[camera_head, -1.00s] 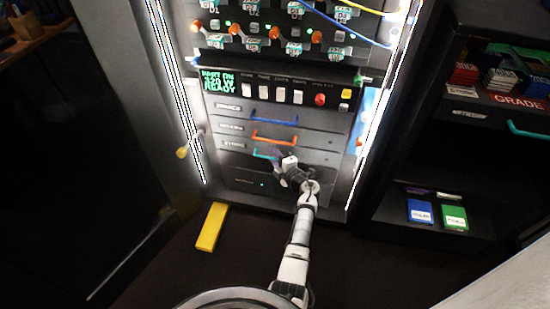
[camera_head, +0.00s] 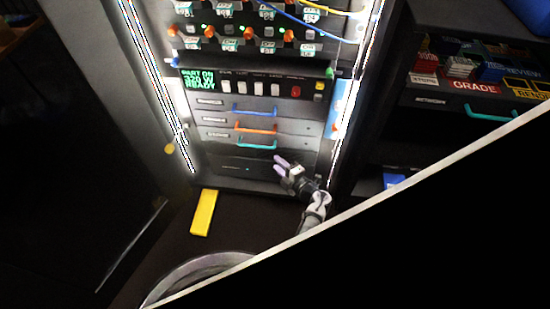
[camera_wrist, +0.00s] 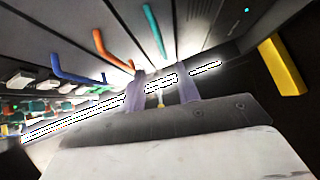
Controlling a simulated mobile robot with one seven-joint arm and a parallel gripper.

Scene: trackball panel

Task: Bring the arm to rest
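My arm reaches up from the bottom of the head view toward the front of a dark rack panel (camera_head: 225,161). My gripper (camera_head: 280,164) is just in front of the panel's lower right part, below and right of the teal drawer handle (camera_head: 257,146). In the wrist view my gripper (camera_wrist: 161,88) shows two pale purple fingers standing apart with nothing between them. The teal handle (camera_wrist: 154,32) is beyond the fingers there, and I see no contact with it. Most of my arm is hidden in the head view.
Orange (camera_head: 256,128) and blue (camera_head: 254,111) handles sit above the teal one. A yellow block (camera_head: 204,212) lies on the floor left of my arm. A shelf unit with a teal handle (camera_head: 489,113) stands at right. A dark shape with a pale edge blocks the lower right.

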